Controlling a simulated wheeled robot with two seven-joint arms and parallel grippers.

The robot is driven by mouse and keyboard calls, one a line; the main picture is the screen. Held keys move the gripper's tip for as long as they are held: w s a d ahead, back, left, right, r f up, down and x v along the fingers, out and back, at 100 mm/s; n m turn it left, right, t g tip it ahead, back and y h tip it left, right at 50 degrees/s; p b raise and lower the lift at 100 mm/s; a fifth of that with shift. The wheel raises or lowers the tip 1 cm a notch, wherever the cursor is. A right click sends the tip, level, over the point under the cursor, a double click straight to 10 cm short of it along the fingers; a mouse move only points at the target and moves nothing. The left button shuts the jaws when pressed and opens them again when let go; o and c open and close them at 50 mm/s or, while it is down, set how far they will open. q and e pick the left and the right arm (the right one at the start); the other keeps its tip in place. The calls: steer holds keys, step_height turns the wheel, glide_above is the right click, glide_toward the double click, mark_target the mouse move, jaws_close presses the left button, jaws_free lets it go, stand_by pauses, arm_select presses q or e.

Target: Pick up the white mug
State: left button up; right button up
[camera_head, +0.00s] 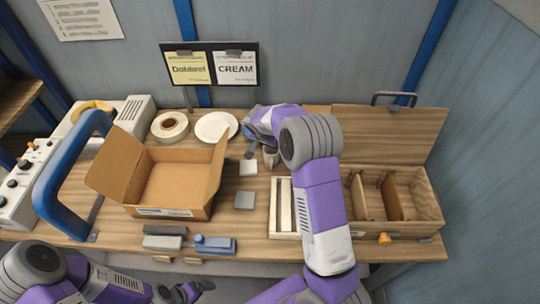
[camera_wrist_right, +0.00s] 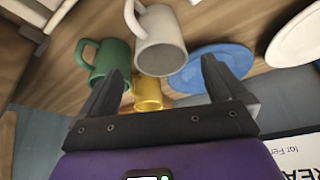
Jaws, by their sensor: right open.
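The white mug (camera_wrist_right: 160,45) lies ahead of my right gripper (camera_wrist_right: 161,66) in the right wrist view, its handle toward the upper left. The right gripper is open, and the mug's rim end shows between and just beyond the fingertips. I cannot tell whether they touch it. In the head view a pale mug (camera_head: 271,156) shows beside the right gripper (camera_head: 256,152), partly hidden by my right arm. My left gripper (camera_head: 187,292) is low at the bottom left, away from the table objects; its jaws are too small to read.
In the wrist view a green mug (camera_wrist_right: 108,62), a yellow mug (camera_wrist_right: 148,93) and a blue plate (camera_wrist_right: 212,66) crowd the white mug.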

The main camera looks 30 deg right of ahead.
mark_target(271, 150)
steer(key=x, duration=0.5)
steer(key=shift+s+a+f, duration=0.15)
steer(key=shift+a, duration=0.05)
steer(key=c, duration=1.2)
